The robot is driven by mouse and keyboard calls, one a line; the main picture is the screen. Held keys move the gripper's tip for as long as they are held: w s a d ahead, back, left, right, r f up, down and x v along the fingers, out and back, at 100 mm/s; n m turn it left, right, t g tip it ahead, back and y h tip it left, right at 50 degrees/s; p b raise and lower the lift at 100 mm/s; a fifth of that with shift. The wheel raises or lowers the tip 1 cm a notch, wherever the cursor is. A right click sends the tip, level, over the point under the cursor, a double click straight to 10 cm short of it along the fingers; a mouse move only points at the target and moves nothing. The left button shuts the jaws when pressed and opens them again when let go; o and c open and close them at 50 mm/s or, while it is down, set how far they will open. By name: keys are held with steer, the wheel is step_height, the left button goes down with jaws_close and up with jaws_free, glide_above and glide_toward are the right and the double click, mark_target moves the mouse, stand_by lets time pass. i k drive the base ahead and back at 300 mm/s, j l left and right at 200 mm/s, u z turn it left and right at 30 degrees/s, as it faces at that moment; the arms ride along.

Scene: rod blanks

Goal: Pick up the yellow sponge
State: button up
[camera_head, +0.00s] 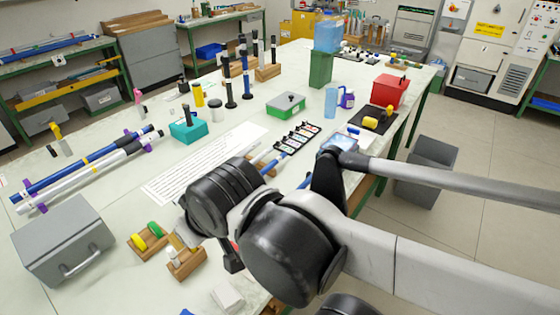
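A small yellow piece (370,123) lies on a dark mat (382,113) near the right edge of the long table. It may be the yellow sponge, but it is too small to be sure. Another yellow piece (138,241) lies beside a green one in a wooden holder at the front left. My arm crosses the lower right and middle of the picture. A dark part (232,258) below its end may be my gripper. The arm's thick joints hide most of that area, so its fingers cannot be made out. It is apart from both yellow pieces.
A red box (390,90) and a purple-labelled bottle (347,98) stand near the mat. A grey case (64,245) stands front left, with blue and white rods (85,170) behind it. A green box (285,105) and black upright parts occupy the middle. A grey bin (430,170) stands on the floor.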

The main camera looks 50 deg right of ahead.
mark_target(370, 122)
steer(key=z, duration=2.3)
